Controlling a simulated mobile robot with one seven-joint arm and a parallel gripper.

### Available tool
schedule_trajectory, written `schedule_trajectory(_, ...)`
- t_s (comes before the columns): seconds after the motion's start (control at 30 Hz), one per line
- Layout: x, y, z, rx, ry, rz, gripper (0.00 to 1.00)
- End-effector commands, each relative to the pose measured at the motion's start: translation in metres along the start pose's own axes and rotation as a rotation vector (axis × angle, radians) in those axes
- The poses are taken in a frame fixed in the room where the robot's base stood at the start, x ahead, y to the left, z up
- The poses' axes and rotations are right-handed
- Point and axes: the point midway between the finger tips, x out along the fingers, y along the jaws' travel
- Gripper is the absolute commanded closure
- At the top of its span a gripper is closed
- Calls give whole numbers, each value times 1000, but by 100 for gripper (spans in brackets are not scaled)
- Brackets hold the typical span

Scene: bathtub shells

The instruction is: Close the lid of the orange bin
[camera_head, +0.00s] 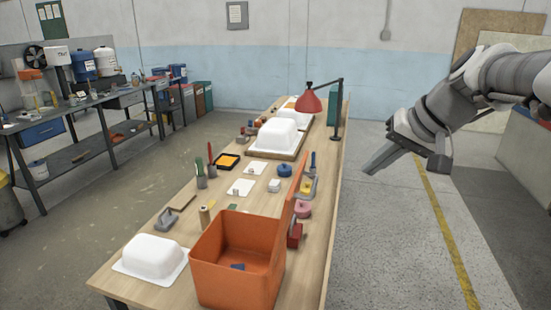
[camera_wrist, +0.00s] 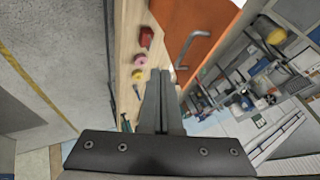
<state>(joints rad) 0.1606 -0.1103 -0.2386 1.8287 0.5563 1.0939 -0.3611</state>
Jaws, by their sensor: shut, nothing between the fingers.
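The orange bin (camera_head: 238,268) stands open at the near end of the long wooden table, with a small blue item (camera_head: 237,267) inside. Its orange lid (camera_head: 290,200) stands up steeply along the bin's right side, seen nearly edge-on. In the wrist view the lid (camera_wrist: 190,22) shows at the top with a grey bar handle (camera_wrist: 186,50) on its face. My gripper (camera_head: 370,170) is to the right of the table, beyond its edge, raised and apart from the lid. In the wrist view my gripper (camera_wrist: 163,75) is shut and empty, its fingertips pointing towards the lid's lower area.
On the wooden table (camera_head: 150,230) a white tub shell (camera_head: 153,256) sits left of the bin. A red block (camera_head: 294,235) and pink tape roll (camera_head: 302,208) lie near the lid. A red lamp (camera_head: 311,103) stands farther back. The floor right of the table is clear.

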Motion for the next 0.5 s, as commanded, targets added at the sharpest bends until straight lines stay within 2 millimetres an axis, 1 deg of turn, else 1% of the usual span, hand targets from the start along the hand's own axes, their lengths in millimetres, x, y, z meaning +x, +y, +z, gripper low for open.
schedule_trajectory(0.07, 5, 1, -1, 1, -1, -1, 100)
schedule_trajectory(0.17, 18, 0, 0, 1, -4, -2, 100)
schedule_trajectory(0.27, 36, 0, 0, 1, -6, -3, 100)
schedule_trajectory(0.5, 89, 0, 1, 0, -7, -1, 100)
